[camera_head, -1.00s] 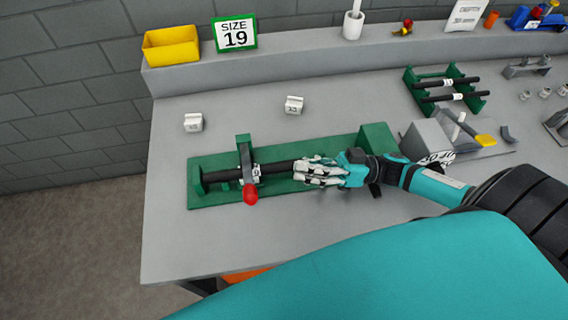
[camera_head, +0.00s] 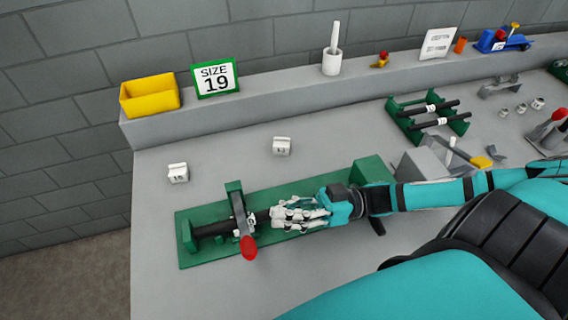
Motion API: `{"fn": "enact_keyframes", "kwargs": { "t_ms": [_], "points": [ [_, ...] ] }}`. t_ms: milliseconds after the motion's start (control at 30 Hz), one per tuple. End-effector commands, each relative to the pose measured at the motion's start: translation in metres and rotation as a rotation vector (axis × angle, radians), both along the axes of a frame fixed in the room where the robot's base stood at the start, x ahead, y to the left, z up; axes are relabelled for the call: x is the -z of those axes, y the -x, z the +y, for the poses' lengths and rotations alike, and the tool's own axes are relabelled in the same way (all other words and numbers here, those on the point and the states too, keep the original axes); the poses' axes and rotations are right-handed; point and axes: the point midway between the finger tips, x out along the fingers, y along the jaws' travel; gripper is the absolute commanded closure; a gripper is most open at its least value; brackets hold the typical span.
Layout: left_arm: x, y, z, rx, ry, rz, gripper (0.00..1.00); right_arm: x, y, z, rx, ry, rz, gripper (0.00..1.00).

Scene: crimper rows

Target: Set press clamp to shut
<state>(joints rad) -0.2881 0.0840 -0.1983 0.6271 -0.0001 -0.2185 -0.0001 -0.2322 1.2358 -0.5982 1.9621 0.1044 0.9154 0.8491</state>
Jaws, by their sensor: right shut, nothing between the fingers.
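The green press (camera_head: 285,243) lies along the grey bench at the front left. Its clamp, a grey arm with a red knob (camera_head: 248,247), sits across a black rod (camera_head: 212,229) near the press's left end; the knob points toward the front edge. A white ring or label shows on the rod beside the clamp arm. My right gripper (camera_head: 274,217) is shut and empty, just right of the clamp, over the rod's right part, and hides it there. I cannot tell whether the fingers touch the rod or clamp. My left gripper is not in view.
Two small white blocks (camera_head: 178,173) and (camera_head: 282,146) lie behind the press. A green rack (camera_head: 402,105) with black rods stands right. Bench front left is clear.

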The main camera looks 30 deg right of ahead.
Motion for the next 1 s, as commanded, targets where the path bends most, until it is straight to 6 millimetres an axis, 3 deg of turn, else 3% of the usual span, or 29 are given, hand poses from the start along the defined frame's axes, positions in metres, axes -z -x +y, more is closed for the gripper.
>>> {"fn": "enact_keyframes", "kwargs": {
  "t_ms": [133, 300, 400, 567, 1000],
  "points": [
    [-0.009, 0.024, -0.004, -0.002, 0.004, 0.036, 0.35, -0.012, -0.012, 0.032, 0.0, -0.008, -0.007, 1.0],
    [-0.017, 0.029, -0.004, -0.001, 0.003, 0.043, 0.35, -0.018, -0.022, 0.065, -0.002, -0.005, -0.005, 1.0],
    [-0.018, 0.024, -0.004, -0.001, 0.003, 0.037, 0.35, 0.005, -0.016, 0.06, 0.001, -0.001, 0.003, 1.0],
    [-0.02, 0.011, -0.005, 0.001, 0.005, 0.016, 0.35, 0.021, -0.012, 0.058, 0.001, 0.0, 0.0, 1.0],
    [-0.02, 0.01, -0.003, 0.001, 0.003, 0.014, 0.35, 0.027, -0.01, 0.057, -0.001, -0.001, -0.001, 1.0]
  ]
}}
